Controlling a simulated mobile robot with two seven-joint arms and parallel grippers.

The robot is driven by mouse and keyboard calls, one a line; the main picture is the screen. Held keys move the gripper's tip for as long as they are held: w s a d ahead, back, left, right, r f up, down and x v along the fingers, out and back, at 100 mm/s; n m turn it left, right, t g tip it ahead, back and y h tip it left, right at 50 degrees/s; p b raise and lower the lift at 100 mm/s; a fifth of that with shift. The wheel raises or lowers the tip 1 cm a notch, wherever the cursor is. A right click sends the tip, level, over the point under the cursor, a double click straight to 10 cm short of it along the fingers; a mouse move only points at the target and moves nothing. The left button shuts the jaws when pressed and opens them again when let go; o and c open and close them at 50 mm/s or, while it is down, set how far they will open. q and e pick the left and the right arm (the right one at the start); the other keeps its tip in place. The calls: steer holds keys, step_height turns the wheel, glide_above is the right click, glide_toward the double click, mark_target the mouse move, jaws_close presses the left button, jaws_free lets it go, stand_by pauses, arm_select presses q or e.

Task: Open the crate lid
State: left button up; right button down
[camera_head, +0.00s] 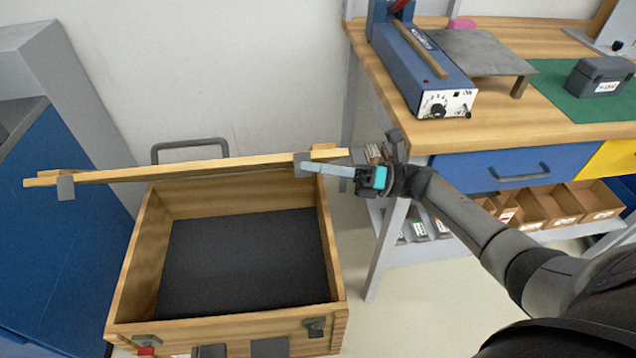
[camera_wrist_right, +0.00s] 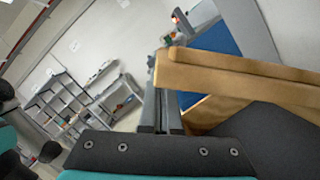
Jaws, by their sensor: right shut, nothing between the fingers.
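The wooden crate (camera_head: 113,291) stands on the floor in the head view, with a dark bottom inside. Its lid (camera_head: 200,169) is raised and seen nearly edge-on above the crate's back part. The lid also shows at the right of the right wrist view (camera_wrist_right: 230,84). My right gripper (camera_head: 306,167) is shut and empty, its fingers at the lid's right end by a grey metal fitting. I cannot tell for sure whether they touch the lid. In the right wrist view the closed fingers (camera_wrist_right: 160,112) point toward the lid's edge.
A workbench (camera_head: 480,135) with a blue device (camera_head: 418,55) stands at the right, with cardboard bins (camera_head: 566,207) below. A blue cabinet (camera_head: 60,225) stands close at the crate's left. A wall is behind the crate. Floor is clear between crate and bench.

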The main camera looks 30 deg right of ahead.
steer(key=shift+w+d+r+m, duration=0.15)
steer(key=shift+w+r+m, duration=0.15)
steer(key=shift+w+r, duration=0.2)
steer(key=shift+s, duration=0.1)
steer(key=s+a+f+n+b, duration=0.1)
steer(key=s+a+f+n, duration=0.1)
steer(key=s+f, duration=0.75)
steer(key=w+f+v, duration=0.1)
steer(key=f+v, duration=0.1)
steer(key=v, duration=0.7)
steer(key=w+f+m+t+h, duration=0.2)
steer(key=f+m+h, duration=0.4)
steer(key=m, duration=0.5)
steer(key=w+f+m+t+h, duration=0.2)
steer(key=f+m+h, duration=0.5)
steer(key=f+m, duration=0.3)
steer(key=shift+w+d+f+m+h, duration=0.3)
steer(key=shift+w+d+m, duration=0.1)
steer(key=shift+m, duration=0.3)
